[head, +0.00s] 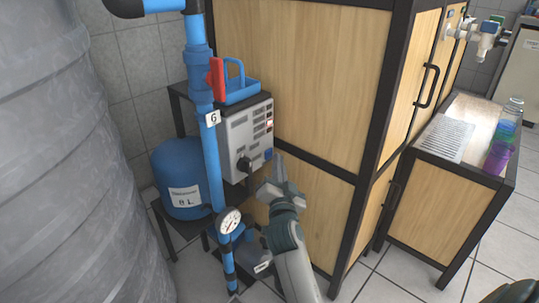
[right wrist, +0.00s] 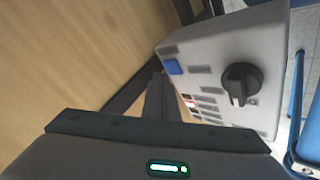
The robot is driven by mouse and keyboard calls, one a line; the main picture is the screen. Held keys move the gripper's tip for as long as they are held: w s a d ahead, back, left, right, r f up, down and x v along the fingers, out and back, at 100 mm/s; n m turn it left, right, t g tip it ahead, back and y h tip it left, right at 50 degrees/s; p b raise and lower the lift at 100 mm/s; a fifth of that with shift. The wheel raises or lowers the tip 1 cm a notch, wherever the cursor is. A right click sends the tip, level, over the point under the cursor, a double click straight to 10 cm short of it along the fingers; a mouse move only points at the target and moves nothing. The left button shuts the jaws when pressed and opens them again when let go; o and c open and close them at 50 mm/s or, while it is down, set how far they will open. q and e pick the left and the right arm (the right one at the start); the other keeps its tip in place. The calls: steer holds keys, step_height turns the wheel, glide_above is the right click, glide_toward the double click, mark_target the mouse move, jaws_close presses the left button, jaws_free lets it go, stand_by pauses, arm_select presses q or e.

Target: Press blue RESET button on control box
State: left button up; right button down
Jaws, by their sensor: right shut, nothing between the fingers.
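The light grey control box (head: 240,133) stands beside the blue pipe, and its panel also shows in the right wrist view (right wrist: 215,55). The blue button (head: 268,154) sits at the lower right corner of the panel; in the right wrist view the blue button (right wrist: 172,67) is clear, near the box's edge. A black knob (right wrist: 239,84) and a red-lit switch (right wrist: 190,102) share the panel. My right gripper (head: 279,160) is shut and empty, its tips just right of and below the button. In the wrist view its fingers (right wrist: 158,92) appear beside the panel edge, apart from the button.
A wooden cabinet (head: 293,70) with a black frame stands close behind the gripper. A blue pipe (head: 209,160) with a gauge (head: 229,220) runs left of the box. A blue tank (head: 180,165) and a large grey tank (head: 65,150) stand further left.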

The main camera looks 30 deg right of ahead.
steer(key=shift+w+a, duration=0.1)
steer(key=shift+w, duration=0.25)
steer(key=shift+w+a, duration=0.1)
steer(key=shift+w, duration=0.25)
stand_by(0.8)
steer(key=shift+s, duration=0.1)
steer(key=shift+s+d, duration=0.25)
steer(key=shift+s, duration=0.4)
steer(key=shift+s+p, duration=0.15)
steer(key=shift+p, duration=0.2)
steer(key=s, duration=0.1)
steer(key=s+d+p, duration=0.1)
steer(key=s, duration=0.1)
steer(key=s+p, duration=0.1)
steer(key=shift+s+d, duration=0.25)
steer(key=shift+d, duration=0.05)
stand_by(0.9)
